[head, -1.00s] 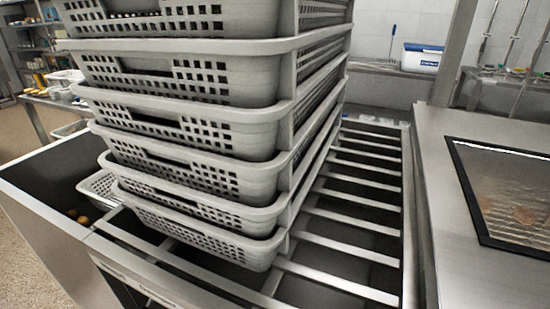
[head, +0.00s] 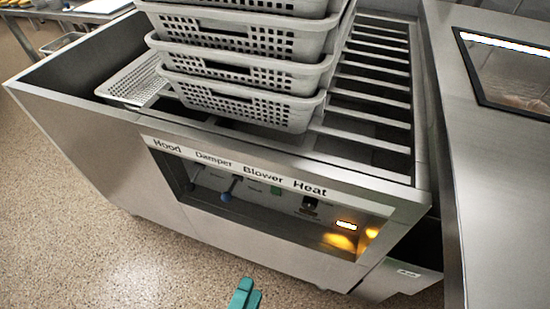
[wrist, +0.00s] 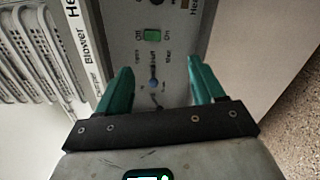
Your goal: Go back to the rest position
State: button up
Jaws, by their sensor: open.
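My gripper (head: 243,293) shows at the bottom edge of the head view as green fingers above the speckled floor, in front of the steel unit. In the wrist view my gripper (wrist: 158,76) is open, with its two green fingers apart and nothing between them. It faces the control panel (wrist: 172,60) of the unit. I cannot tell the exact distance to the panel, but the fingers hold neither control.
The control panel, with a label strip (head: 240,170) reading Hood, Damper, Blower and Heat, is on the unit's front. Stacked perforated grey baskets (head: 240,105) stand on the rack on top. A steel counter (head: 490,180) is at the right. The floor (head: 70,230) at left is clear.

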jog(key=d+f+m+g+h, duration=0.15)
jog(key=d+m+g, duration=0.4)
jog(key=d, duration=0.55)
jog(key=d+f+m+g+h, duration=0.1)
jog(key=d+f+m+g, duration=0.25)
jog(key=d+g, duration=0.6)
jog(key=s+d+r+m+y, duration=0.3)
jog(key=s+d+m+y, duration=0.4)
jog(key=s+d, duration=0.3)
jog(key=shift+d+m+y, duration=0.4)
jog(key=shift+d+y, duration=0.25)
jog(key=shift+d, duration=0.55)
